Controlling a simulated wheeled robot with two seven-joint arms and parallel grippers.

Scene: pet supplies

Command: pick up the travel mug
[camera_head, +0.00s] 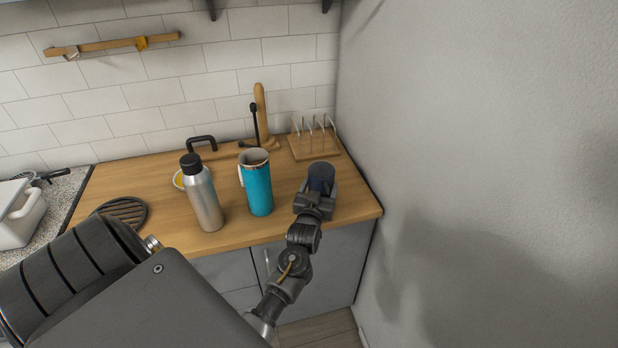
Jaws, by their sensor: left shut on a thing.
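My right gripper is not in view.
A teal tumbler (257,184) and a steel bottle with a black cap (203,196) stand left of the mug on the counter (160,225). A toast rack (314,140) is behind the mug. A grey wall (450,150) rises close on the right.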

